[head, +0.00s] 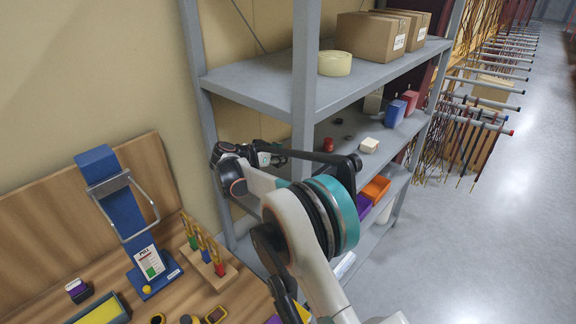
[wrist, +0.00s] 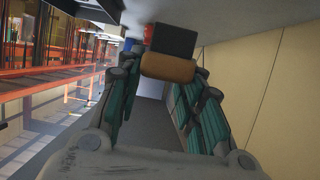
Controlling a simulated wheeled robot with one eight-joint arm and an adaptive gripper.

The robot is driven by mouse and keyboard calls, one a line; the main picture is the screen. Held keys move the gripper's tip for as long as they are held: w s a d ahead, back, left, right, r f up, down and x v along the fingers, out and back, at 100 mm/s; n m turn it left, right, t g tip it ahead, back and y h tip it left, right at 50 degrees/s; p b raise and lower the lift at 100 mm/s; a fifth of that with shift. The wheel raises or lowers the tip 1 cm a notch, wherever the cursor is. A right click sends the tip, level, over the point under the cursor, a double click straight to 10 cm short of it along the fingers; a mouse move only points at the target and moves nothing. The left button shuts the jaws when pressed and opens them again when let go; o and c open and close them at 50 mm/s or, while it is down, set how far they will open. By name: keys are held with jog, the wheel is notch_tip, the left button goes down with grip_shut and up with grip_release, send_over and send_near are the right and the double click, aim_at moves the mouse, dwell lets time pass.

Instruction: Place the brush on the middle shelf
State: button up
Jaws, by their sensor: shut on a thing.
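My gripper (wrist: 166,76) is shut on the brush, which has a brown wooden body (wrist: 168,68) and a black part (wrist: 174,40) on its far side. The wrist view appears upside down, with the grey shelf surface at its top and the black part facing it. A gap or contact there cannot be told. In the head view my gripper (head: 268,156) is inside the rack, between the top shelf and the middle shelf (head: 358,131). The arm and a rack post hide part of that shelf. The brush is hardly distinguishable in the head view.
The middle shelf also holds a red item (head: 328,144), a white block (head: 369,145), a blue bin (head: 395,114) and a red bin (head: 410,98). The top shelf (head: 285,78) is overhead. A front post (head: 305,90) stands near my arm. A workbench is at left.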

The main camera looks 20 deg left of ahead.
jog(key=shift+f+b, duration=0.55)
jog(key=shift+f, duration=2.55)
jog(key=shift+f, duration=0.15)
jog(key=o, duration=1.1)
jog(key=shift+c, duration=0.2)
jog(key=shift+s+a+r, duration=0.1)
jog(key=shift+s+r, duration=0.1)
jog(key=shift+r, duration=0.05)
jog(key=shift+p+v, duration=0.75)
jog(key=shift+v, duration=2.85)
